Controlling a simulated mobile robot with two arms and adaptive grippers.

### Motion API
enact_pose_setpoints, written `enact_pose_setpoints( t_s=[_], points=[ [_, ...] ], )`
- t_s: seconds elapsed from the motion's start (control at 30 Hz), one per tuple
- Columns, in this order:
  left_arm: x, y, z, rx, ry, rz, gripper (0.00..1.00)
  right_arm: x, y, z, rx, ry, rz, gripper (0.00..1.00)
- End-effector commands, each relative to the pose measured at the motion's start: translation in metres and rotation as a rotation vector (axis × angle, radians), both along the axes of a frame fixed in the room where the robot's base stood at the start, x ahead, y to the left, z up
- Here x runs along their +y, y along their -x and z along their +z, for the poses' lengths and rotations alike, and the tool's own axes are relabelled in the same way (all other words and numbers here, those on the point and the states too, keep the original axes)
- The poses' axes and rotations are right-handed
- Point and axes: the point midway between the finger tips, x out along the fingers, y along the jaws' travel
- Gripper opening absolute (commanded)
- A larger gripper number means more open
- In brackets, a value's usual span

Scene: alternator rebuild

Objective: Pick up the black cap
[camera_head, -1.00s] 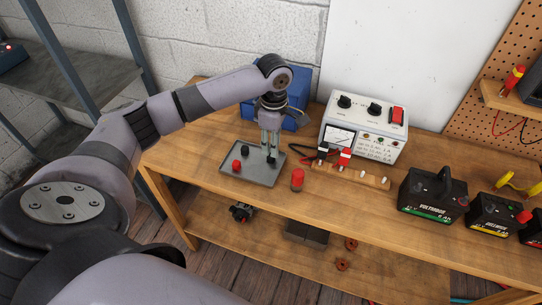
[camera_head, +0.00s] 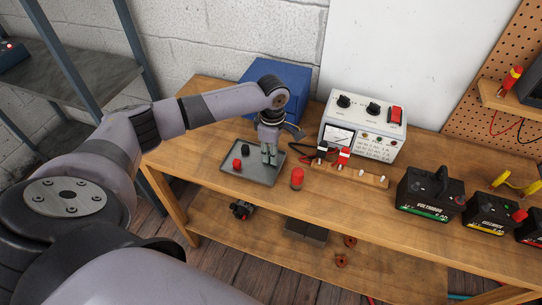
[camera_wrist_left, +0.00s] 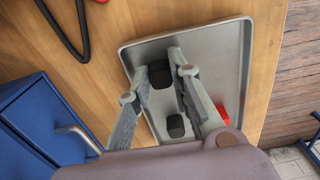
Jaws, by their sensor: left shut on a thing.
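My left gripper (camera_head: 269,158) is over the right part of the grey metal tray (camera_head: 232,172) on the workbench, fingers pointing down. In the left wrist view, its two fingertips (camera_wrist_left: 160,72) are shut on a black cap (camera_wrist_left: 160,79), at or just above the tray floor; I cannot tell which. In the head view the fingers hide this cap. A second black cap (camera_head: 245,150) stands in the tray, and it also shows between the fingers' lower parts in the left wrist view (camera_wrist_left: 175,126). My right gripper is not in view.
A red cap (camera_head: 237,165) is in the tray. A red cylinder (camera_head: 297,179) stands just right of the tray. A blue box (camera_head: 275,83) is behind, and a white meter unit (camera_head: 364,128) is at the back right. Batteries (camera_head: 432,192) stand further right.

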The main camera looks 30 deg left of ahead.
Motion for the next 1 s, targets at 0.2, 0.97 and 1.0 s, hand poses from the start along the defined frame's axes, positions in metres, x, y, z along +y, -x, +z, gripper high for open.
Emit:
enact_pose_setpoints(
  t_s=[0.2, 0.97, 1.0],
  points=[
    [0.0, 0.0, 0.001, 0.0, 0.0, 0.0, 0.08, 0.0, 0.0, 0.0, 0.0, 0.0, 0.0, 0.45],
    [0.0, -0.001, 0.146, -0.005, 0.001, -0.001, 0.08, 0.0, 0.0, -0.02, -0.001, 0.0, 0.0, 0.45],
    [-0.001, -0.002, 0.156, -0.006, 0.003, 0.0, 0.08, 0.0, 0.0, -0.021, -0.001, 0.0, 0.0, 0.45]
  ],
)
